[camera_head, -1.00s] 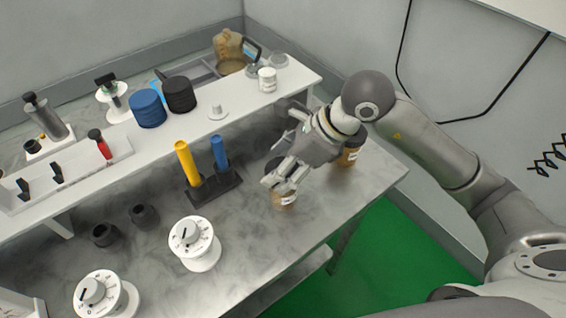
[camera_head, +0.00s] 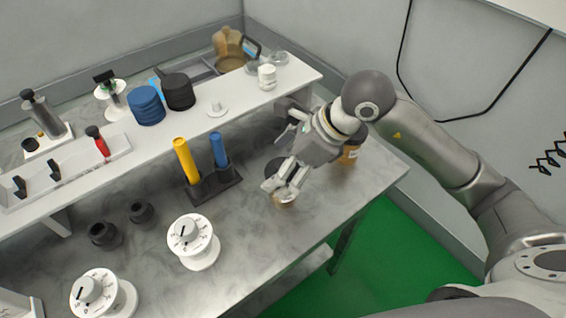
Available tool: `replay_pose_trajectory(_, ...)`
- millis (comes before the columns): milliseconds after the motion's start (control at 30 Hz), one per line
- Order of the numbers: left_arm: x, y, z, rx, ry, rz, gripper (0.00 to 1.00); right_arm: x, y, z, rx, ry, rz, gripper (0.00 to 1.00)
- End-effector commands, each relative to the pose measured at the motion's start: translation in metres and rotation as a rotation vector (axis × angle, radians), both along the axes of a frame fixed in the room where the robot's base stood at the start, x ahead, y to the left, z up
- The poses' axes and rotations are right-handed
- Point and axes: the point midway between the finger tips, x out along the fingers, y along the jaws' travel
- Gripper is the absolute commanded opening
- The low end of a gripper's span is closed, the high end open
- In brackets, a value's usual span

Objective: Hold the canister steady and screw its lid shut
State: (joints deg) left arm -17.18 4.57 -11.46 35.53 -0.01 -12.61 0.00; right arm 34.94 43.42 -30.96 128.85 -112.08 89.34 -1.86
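My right gripper (camera_head: 279,189) reaches in from the right and points down over the front right of the metal table. Below its fingertips a small part of an amber canister (camera_head: 287,203) shows; the fingers hide most of it. I cannot tell whether the fingers close on it or only stand around it. A dark round piece (camera_head: 276,167), perhaps a lid, shows partly behind the fingers. A second amber jar (camera_head: 350,154) with a pale label stands behind my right wrist, partly hidden. My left gripper is not in view.
A rack (camera_head: 212,186) with a yellow and a blue cylinder stands left of my gripper. White dials (camera_head: 193,242) and dark cups (camera_head: 104,235) stand further left. A white shelf (camera_head: 235,117) runs behind. The table's front edge drops to a green floor (camera_head: 400,260).

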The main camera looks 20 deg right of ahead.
Motion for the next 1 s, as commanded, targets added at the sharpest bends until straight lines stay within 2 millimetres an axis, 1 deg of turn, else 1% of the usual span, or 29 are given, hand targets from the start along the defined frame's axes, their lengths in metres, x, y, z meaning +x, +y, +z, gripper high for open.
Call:
replay_pose_trajectory(200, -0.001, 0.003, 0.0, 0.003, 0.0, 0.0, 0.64, 0.0, -0.001, 0.001, 0.0, 0.0, 0.0, 0.89)
replay_pose_trajectory(333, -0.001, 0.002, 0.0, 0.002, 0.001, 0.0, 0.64, -0.002, -0.006, 0.01, 0.0, -0.002, -0.001, 0.89)
replay_pose_trajectory(467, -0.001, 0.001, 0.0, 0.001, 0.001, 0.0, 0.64, -0.008, -0.017, 0.03, -0.003, -0.006, -0.001, 0.89)
replay_pose_trajectory(700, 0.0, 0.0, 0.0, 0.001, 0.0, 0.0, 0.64, -0.022, -0.042, 0.073, -0.003, -0.005, -0.002, 0.89)
replay_pose_trajectory(833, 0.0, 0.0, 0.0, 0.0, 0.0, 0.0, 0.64, -0.027, -0.051, 0.09, -0.002, -0.003, -0.002, 0.89)
replay_pose_trajectory(1000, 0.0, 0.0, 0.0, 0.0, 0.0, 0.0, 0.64, -0.031, -0.056, 0.1, -0.001, 0.0, -0.001, 0.89)
